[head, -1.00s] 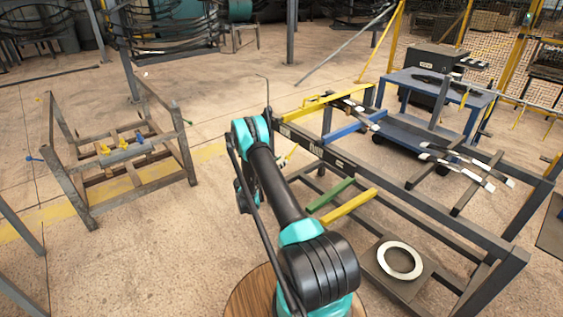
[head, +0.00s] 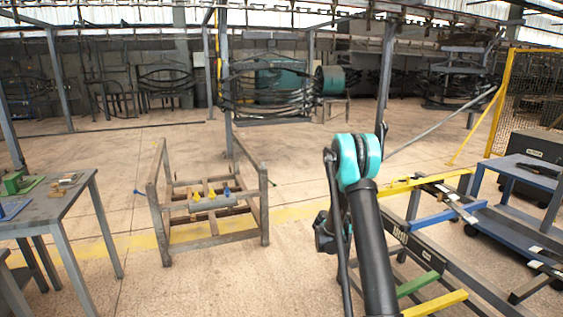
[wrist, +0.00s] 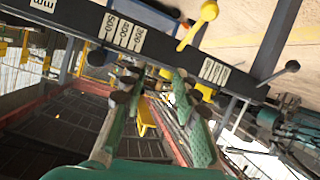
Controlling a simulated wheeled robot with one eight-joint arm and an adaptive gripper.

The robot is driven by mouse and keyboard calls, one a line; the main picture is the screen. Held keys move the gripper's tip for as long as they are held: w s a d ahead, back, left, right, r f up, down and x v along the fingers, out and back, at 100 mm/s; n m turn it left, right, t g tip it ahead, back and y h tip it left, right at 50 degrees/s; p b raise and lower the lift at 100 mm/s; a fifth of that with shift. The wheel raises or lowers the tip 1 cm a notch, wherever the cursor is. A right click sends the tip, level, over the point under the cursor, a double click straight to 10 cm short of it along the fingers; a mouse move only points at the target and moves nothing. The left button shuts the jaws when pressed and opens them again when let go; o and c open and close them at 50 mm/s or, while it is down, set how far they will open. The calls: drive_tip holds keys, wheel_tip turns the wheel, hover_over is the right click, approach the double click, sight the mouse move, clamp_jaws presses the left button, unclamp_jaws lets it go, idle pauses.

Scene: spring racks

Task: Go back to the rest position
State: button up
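My gripper (wrist: 155,90) shows in the wrist view with its two green fingers apart. No object is visibly held between them; a yellow piece (wrist: 147,118) shows in the gap, and I cannot tell its distance. A dark beam with white number labels (wrist: 130,33) crosses the upper part of that view beyond the fingertips. A yellow lever with a round knob (wrist: 200,22) is at the beam. In the head view my arm rises at the centre right, and my gripper is hidden.
A low metal frame with yellow and blue pieces (head: 208,232) stands left of my arm. A grey table (head: 45,212) holds a green item at the left. A long rack (head: 455,268) and a blue cart (head: 520,210) are at the right.

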drive_tip(key=s+a+r+n+g+y, duration=0.1)
drive_tip(key=s+a+r+n+y, duration=0.2)
drive_tip(key=s, duration=0.6)
drive_tip(key=s+a+r+n+y, duration=0.25)
drive_tip(key=s+r, duration=0.25)
drive_tip(key=s, duration=0.4)
drive_tip(key=s+a+n+y, duration=0.1)
drive_tip(key=s+a, duration=0.3)
drive_tip(key=s, duration=0.4)
drive_tip(key=s+a+f+n+y, duration=0.1)
drive_tip(key=s+a+n+y, duration=0.1)
drive_tip(key=s, duration=0.6)
drive_tip(key=s+a+f+n+g+y, duration=0.1)
drive_tip(key=s+a+n+y, duration=0.1)
drive_tip(key=s+a, duration=0.4)
drive_tip(key=shift+s+f+y, duration=0.25)
drive_tip(key=shift+s+y, duration=0.6)
drive_tip(key=shift+s, duration=0.3)
drive_tip(key=shift+a, duration=0.1)
